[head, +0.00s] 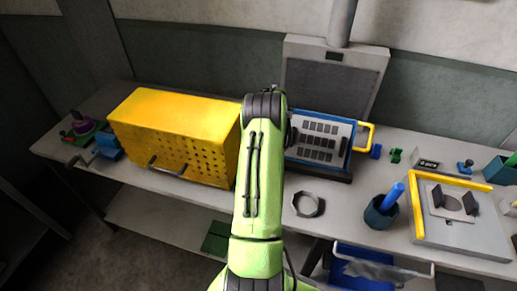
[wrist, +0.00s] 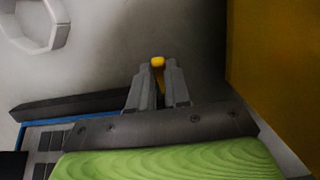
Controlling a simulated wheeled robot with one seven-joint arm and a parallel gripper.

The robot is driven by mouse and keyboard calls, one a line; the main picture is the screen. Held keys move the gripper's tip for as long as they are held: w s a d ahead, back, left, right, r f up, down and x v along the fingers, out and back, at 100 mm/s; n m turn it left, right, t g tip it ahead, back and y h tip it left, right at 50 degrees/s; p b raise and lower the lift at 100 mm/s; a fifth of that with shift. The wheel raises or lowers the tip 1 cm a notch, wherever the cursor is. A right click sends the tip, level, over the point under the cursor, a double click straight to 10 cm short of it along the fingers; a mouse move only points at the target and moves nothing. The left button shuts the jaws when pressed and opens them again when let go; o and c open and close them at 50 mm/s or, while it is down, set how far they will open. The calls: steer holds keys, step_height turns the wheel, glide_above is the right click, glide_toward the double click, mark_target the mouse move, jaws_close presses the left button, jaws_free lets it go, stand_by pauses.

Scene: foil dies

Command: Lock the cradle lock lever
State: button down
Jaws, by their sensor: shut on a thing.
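My gripper (wrist: 157,78) is shut on a small yellow-tipped piece (wrist: 158,62), which looks like the lock lever. Only its rounded yellow end and a thin yellow strip show between the fingers in the wrist view. Whether it stands locked or unlocked I cannot tell. In the head view my green arm hides the gripper and the lever. The blue-framed cradle (head: 352,152), with a plate of dark rectangles in it, lies just right of my arm. A corner of its blue frame (wrist: 22,138) shows at lower left in the wrist view.
A perforated yellow box (head: 175,125) stands close left of my arm; its wall (wrist: 275,60) fills the wrist view's right side. A grey panel (head: 330,85) rises behind the cradle. A grey ring (head: 308,205), a cup (head: 380,213) and a yellow-edged fixture (head: 455,240) occupy the bench's right side.

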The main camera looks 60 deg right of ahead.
steer(key=shift+d+r+y, duration=0.25)
steer(key=shift+y, duration=0.05)
steer(key=shift+w+d+r+y+p, duration=0.15)
steer(key=shift+d+y+p, duration=0.25)
steer(key=shift+y+p, duration=0.3)
steer(key=shift+d+y, duration=0.15)
steer(key=shift+y, duration=0.15)
steer(key=c, duration=1.1)
jaws_free()
steer(key=shift+r, duration=0.1)
step_height(320, 180, up, 10)
steer(key=shift+f, duration=0.1)
